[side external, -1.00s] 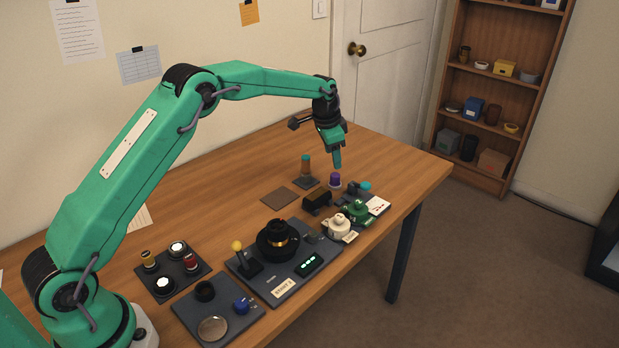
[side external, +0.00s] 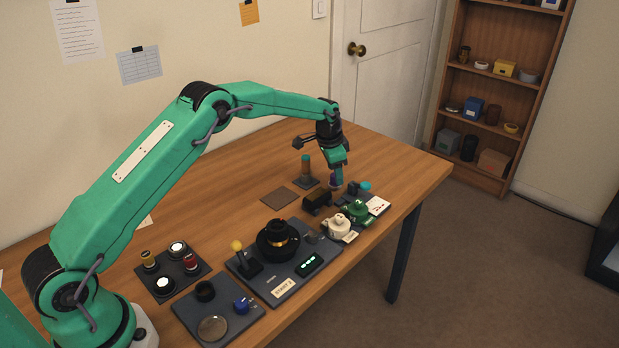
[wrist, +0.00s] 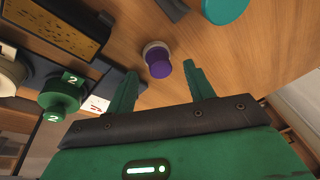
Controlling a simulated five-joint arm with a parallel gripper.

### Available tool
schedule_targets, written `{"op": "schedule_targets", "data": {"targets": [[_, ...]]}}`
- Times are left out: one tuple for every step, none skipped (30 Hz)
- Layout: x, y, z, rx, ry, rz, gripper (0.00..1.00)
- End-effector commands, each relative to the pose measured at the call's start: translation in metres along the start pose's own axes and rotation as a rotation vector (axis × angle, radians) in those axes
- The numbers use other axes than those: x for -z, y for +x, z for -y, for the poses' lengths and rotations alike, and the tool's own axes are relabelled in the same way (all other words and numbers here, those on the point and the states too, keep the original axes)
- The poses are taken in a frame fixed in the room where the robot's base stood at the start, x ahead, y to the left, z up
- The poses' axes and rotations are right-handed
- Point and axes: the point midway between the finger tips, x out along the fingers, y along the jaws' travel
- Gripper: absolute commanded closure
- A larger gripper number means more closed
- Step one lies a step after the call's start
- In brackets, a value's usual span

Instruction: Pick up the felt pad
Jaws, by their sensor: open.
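A small purple cylinder with a pale rim (wrist: 157,62) stands on the wooden table; no label tells whether it is the felt pad. A flat brown square (side external: 280,198) lies on the table to the left of my gripper (side external: 337,181) in the side view. In the wrist view my gripper (wrist: 161,72) is open and empty, with its two green fingers apart. The purple cylinder shows between and just beyond the fingertips. In the side view the fingers mostly hide it, and I cannot tell whether they touch it.
A teal-topped post (side external: 306,168) stands close on the left. A dark box (side external: 317,202), a green numbered jar (side external: 356,211) and a white jar (side external: 336,227) stand in front. A black lens assembly (side external: 278,240) is nearer. Bare table lies behind and to the right.

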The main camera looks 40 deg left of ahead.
Motion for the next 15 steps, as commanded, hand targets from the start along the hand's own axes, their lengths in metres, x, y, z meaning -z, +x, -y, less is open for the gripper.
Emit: {"op": "schedule_targets", "data": {"targets": [[0.0000,0.0057,-0.0001,0.000,0.000,0.000,0.47],[0.0000,0.0081,-0.0001,0.000,0.000,0.000,0.47],[0.0001,0.0106,-0.0001,0.000,0.000,0.000,0.47],[0.0001,0.0121,0.0000,0.000,0.000,0.000,0.47],[0.0001,0.0134,0.0000,0.000,0.000,0.000,0.47],[0.0000,0.0146,0.0000,0.000,0.000,0.000,0.47],[0.0001,0.0152,0.0000,0.000,0.000,0.000,0.47],[0.0001,0.0154,0.0000,0.000,0.000,0.000,0.47],[0.0001,0.0155,0.0000,0.000,0.000,0.000,0.47],[0.0001,0.0154,0.0000,0.000,0.000,0.000,0.47],[0.0001,0.0153,0.0001,0.000,0.000,0.000,0.47],[0.0001,0.0152,0.0001,0.000,0.000,0.000,0.47],[0.0001,0.0152,0.0001,0.000,0.000,0.000,0.47],[0.0001,0.0151,0.0001,0.000,0.000,0.000,0.47],[0.0001,0.0151,0.0001,0.000,0.000,0.000,0.47]]}}
